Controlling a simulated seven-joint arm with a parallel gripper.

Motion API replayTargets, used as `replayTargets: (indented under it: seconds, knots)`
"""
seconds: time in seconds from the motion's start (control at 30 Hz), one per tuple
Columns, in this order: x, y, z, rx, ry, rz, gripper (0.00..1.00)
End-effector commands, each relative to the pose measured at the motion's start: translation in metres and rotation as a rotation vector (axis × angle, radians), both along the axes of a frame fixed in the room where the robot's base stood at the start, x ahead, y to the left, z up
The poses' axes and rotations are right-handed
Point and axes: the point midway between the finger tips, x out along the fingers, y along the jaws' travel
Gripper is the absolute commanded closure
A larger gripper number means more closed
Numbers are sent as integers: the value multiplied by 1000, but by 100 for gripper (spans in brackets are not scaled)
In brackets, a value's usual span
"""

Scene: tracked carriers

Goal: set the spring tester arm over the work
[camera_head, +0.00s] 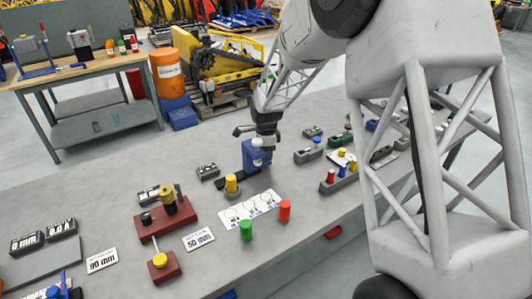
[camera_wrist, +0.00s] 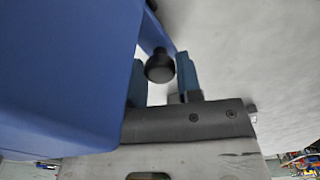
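In the wrist view a large blue body (camera_wrist: 60,70) fills the left side. A blue strip with a round black knob (camera_wrist: 160,68) lies beside it. My gripper's two fingers (camera_wrist: 162,82) stand on either side of the knob. I cannot tell whether they press on it. The yellow cylinder is not seen in the wrist view.
Left of it stand a red-brown fixture with a brass part (camera_head: 168,210), a yellow-topped block (camera_head: 160,262) and cards (camera_head: 199,239). In front are a white diagram sheet (camera_head: 250,209), a green cylinder (camera_head: 246,230) and a red one (camera_head: 285,210). Small fixtures (camera_head: 340,168) crowd the right.

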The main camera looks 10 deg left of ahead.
Motion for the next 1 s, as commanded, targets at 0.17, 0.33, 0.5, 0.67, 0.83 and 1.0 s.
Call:
replayTargets:
  seconds: [0.17, 0.33, 0.5, 0.67, 0.83, 1.0]
  knots:
    - [0, 0, 0, 0, 0, 0, 95]
    - [0, 0, 0, 0, 0, 0, 100]
    - [-7, 7, 0, 0, 0, 1, 100]
    - [-24, 24, 1, -1, 0, 2, 100]
    - [-45, 45, 0, -1, 0, 2, 100]
    - [-64, 63, 0, -1, 0, 1, 100]
